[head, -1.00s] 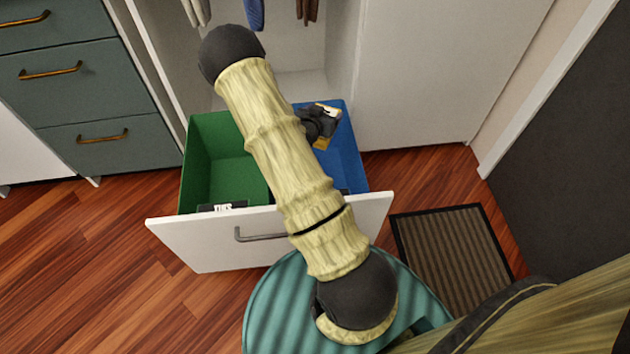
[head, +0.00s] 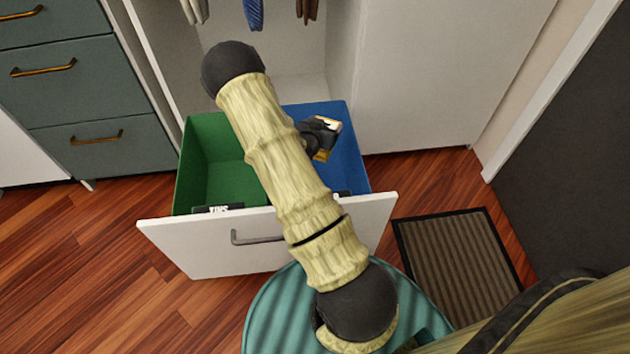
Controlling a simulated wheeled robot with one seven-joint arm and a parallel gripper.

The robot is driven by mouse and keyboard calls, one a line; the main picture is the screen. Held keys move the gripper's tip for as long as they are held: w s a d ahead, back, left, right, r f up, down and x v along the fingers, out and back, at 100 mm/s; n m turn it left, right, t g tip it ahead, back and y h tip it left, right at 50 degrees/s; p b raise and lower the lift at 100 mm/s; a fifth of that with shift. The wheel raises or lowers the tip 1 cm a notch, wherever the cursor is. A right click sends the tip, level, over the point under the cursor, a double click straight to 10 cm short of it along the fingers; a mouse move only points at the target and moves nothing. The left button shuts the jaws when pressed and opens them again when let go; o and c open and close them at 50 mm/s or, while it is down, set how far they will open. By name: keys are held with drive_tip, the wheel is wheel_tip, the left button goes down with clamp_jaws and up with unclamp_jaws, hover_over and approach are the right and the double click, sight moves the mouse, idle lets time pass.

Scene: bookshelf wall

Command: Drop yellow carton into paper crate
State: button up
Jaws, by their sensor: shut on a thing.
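My gripper (head: 325,131) is shut on the yellow carton (head: 323,154), of which only a small yellow part shows beside the dark fingers. Gripper and carton are over the blue crate (head: 353,172) in the right half of the open drawer. A green crate (head: 191,178) sits in the left half, with a dark label at its front edge that I cannot read with certainty. The blue crate's label is mostly hidden behind my arm, so I cannot read which crate is for paper.
The white drawer front (head: 190,250) with its grey handle stands pulled out of the wardrobe. Clothes (head: 253,12) hang above the drawer's back. A teal drawer cabinet (head: 85,90) is at left. A striped mat (head: 457,258) lies on the wooden floor at right.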

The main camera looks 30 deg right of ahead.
drive_tip(key=shift+f, duration=0.35)
drive_tip(key=o, duration=1)
drive_tip(key=shift+p+v, duration=2.85)
drive_tip(key=shift+v, duration=5.8)
drive_tip(key=shift+s+d, duration=0.1)
drive_tip(key=shift+s, duration=0.05)
